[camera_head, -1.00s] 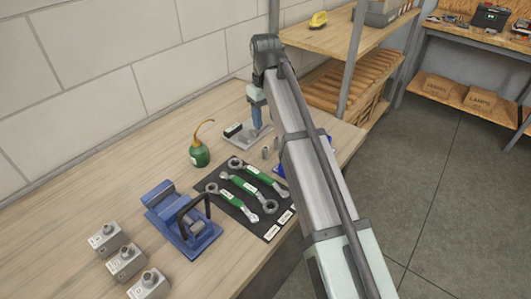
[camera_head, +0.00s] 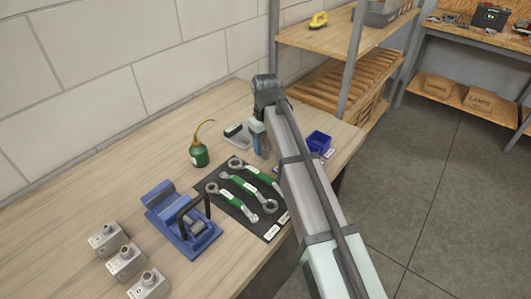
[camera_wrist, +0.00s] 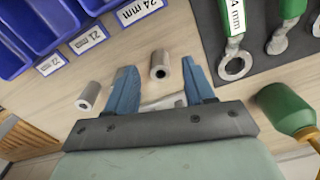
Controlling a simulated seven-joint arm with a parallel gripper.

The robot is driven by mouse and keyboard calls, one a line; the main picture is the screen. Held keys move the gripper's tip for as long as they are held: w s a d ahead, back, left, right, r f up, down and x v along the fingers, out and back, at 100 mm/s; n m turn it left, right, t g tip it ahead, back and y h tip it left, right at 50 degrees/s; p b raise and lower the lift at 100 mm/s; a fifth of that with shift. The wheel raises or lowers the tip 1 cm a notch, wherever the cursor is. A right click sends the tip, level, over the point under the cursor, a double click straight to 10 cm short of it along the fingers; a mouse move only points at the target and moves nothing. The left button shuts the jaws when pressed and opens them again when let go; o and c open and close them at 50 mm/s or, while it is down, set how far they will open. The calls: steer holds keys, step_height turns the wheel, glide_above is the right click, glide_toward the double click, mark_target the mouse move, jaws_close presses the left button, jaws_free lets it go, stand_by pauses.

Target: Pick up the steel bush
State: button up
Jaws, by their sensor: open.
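Two grey metal bushes stand on the wooden bench in the wrist view. One bush (camera_wrist: 160,64) with a dark bore lies between and just beyond my fingertips; the other bush (camera_wrist: 88,96) is outside the left finger. I cannot tell their materials apart. My gripper (camera_wrist: 158,66) is open, its two blue fingers apart with nothing held. In the head view my gripper (camera_head: 259,146) points down over the bench, between the green oil can and the blue bins, and my gripper and arm mostly hide the bushes.
Blue bins (camera_head: 319,141) with size labels stand at the bench's right edge. A black mat (camera_head: 230,205) carries green-handled spanners.

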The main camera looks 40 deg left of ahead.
step_height(320, 180, down, 2)
steer(key=shift+f, duration=0.1)
jaws_close()
stand_by(0.5)
